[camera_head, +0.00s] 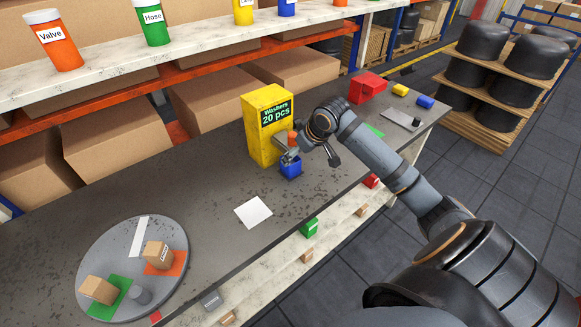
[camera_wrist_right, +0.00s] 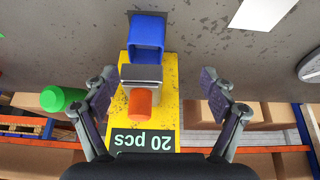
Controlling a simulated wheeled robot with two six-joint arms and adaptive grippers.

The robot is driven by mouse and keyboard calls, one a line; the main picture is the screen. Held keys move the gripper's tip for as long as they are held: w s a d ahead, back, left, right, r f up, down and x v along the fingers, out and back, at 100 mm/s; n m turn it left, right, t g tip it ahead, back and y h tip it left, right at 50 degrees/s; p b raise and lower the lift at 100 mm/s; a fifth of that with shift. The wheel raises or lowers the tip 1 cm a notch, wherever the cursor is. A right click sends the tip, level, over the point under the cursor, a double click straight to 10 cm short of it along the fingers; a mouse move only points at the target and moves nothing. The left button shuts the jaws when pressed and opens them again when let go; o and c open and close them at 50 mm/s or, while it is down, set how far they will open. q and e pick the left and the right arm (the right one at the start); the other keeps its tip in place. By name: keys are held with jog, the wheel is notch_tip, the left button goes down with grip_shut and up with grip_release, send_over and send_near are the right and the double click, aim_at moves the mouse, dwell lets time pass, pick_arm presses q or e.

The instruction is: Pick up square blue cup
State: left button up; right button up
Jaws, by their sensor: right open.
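The square blue cup (camera_head: 291,170) stands on the dark worktop, directly in front of the yellow washer dispenser (camera_head: 262,125) and below its spout. In the right wrist view the open-topped cup (camera_wrist_right: 148,36) shows beyond the grey spout and an orange cylinder (camera_wrist_right: 140,103). My right gripper (camera_head: 312,155) is close to the dispenser front and the cup, partly covering the spout area. Its two fingers (camera_wrist_right: 157,85) are spread wide with nothing between them gripped. The cup lies ahead of the fingertips, apart from them. My left gripper is not in view.
A white sheet (camera_head: 253,212) lies on the worktop nearer the front edge. A round grey turntable (camera_head: 90,245) with small boxes is at the left. A red bin (camera_head: 368,87) stands at the far right end. The shelf above holds orange and green cups.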

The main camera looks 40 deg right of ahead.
jog(key=w+f+p, duration=0.1)
jog(key=w+f, duration=0.1)
jog(key=w+d+f, duration=0.1)
jog(key=f, duration=0.1)
jog(key=w+d+f+p, duration=0.1)
jog(key=w+f, duration=0.1)
jog(key=shift+w+p, duration=0.3)
jog(key=shift+w+f, duration=0.25)
jog(key=shift+f, duration=0.25)
jog(key=shift+s+r, duration=0.1)
jog(key=c, duration=1.4)
jog(key=shift+o, duration=0.2)
